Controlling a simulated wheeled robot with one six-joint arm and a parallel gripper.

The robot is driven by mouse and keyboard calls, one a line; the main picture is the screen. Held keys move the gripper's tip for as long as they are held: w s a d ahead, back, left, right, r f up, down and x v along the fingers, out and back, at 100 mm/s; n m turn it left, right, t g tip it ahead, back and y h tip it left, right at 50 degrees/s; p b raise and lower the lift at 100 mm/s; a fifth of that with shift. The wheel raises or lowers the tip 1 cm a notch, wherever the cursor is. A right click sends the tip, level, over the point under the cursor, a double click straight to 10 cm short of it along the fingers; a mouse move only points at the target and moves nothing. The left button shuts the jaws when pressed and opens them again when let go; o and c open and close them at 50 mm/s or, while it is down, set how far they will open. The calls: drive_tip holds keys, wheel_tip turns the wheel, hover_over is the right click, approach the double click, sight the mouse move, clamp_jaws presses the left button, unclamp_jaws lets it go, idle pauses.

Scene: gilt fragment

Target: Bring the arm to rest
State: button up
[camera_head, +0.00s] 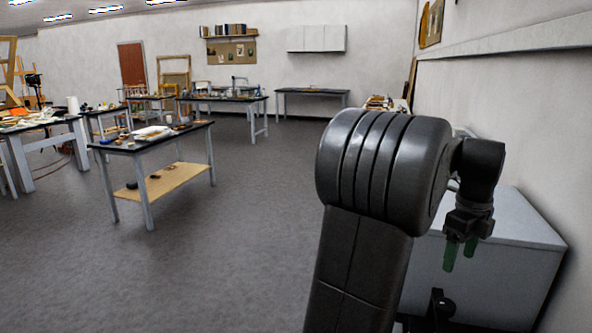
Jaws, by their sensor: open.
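My arm rises in the right half of the head view, bent over at a thick dark joint, with its end hanging to the right. My gripper (460,254) points down with its two green fingers apart and nothing between them. It shows in front of a grey-white box-like cabinet (518,218) by the right wall. I cannot tell how far the fingers are from the cabinet.
A dark-topped table (147,146) with a wooden lower shelf stands at mid-left. A cluttered worktable (22,124) is at the far left. More benches (230,99) stand toward the back wall. The grey floor (230,235) between is clear.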

sight(446, 303)
wheel_tip(446, 303, down, 13)
drive_tip(key=shift+r+p, duration=0.1)
drive_tip(key=shift+p, duration=0.5)
drive_tip(key=shift+f, duration=0.35)
drive_tip(key=n, duration=0.5)
drive_tip(key=shift+n, duration=0.4)
drive_tip(key=n, duration=0.4)
drive_tip(key=shift+n, duration=0.3)
drive_tip(key=n, duration=0.5)
drive_tip(key=shift+n+b, duration=0.3)
drive_tip(key=shift+n, duration=2.4)
drive_tip(key=shift+a+r, duration=0.1)
drive_tip(key=shift+a, duration=0.05)
